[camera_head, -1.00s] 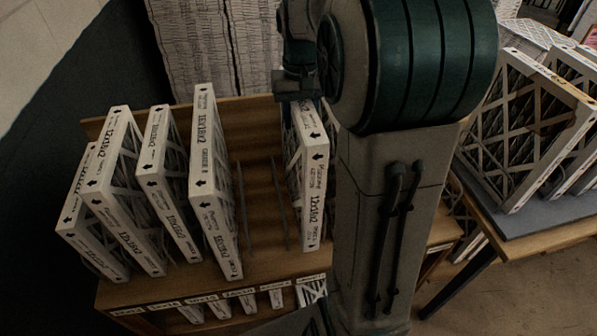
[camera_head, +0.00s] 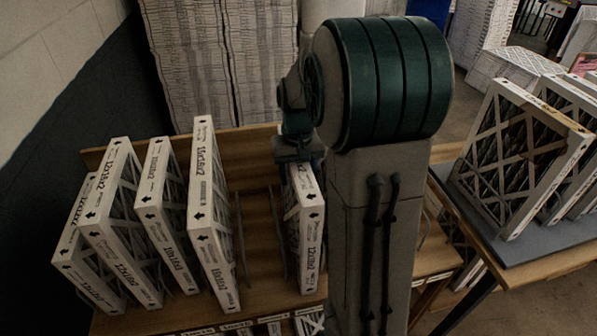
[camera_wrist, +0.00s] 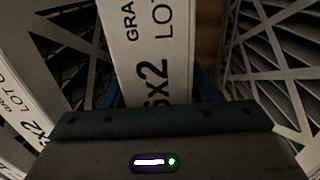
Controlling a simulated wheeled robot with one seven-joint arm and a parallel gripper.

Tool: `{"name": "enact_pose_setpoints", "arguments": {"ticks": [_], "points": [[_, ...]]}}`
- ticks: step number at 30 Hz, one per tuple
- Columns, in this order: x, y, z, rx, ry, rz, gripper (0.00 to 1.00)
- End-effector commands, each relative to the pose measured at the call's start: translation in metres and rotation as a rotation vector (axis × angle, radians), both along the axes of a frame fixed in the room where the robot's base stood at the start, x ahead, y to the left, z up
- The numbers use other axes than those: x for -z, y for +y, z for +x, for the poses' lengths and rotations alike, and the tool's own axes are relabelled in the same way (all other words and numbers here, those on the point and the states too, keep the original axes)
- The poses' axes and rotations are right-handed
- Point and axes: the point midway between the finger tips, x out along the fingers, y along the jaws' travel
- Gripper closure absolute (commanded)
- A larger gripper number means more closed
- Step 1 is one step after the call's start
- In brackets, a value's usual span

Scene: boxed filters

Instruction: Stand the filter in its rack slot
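A white-framed filter (camera_head: 311,243) is upright at the right end of the wooden rack (camera_head: 256,188), to the right of a thin wire divider (camera_head: 277,232). Its printed edge faces up and forward. My gripper (camera_head: 299,160) is over its far upper part. In the wrist view, the filter's printed edge (camera_wrist: 147,45) runs between my blue fingers, one on each side, and my gripper (camera_wrist: 155,92) is shut on it. The filter's lower end and the slot floor are hidden, so I cannot tell whether it touches the floor.
Several filters stand leaning at the rack's left, the nearest being a tall one (camera_head: 211,225). An empty gap with wire dividers lies between it and the held filter. More filters (camera_head: 520,155) stand on a table at the right. White stacks (camera_head: 190,65) rise behind the rack.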

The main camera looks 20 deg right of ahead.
Motion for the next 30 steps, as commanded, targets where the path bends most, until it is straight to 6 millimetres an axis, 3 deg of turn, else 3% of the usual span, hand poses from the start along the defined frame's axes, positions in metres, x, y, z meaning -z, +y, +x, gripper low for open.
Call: {"name": "enact_pose_setpoints", "arguments": {"ticks": [13,24,30], "points": [[-0.009,0.0,0.001,0.0,-0.003,-0.001,0.38],[-0.085,0.0,0.001,0.0,-0.006,-0.001,0.38],[-0.114,0.0,0.001,0.0,-0.003,-0.001,0.38]]}}
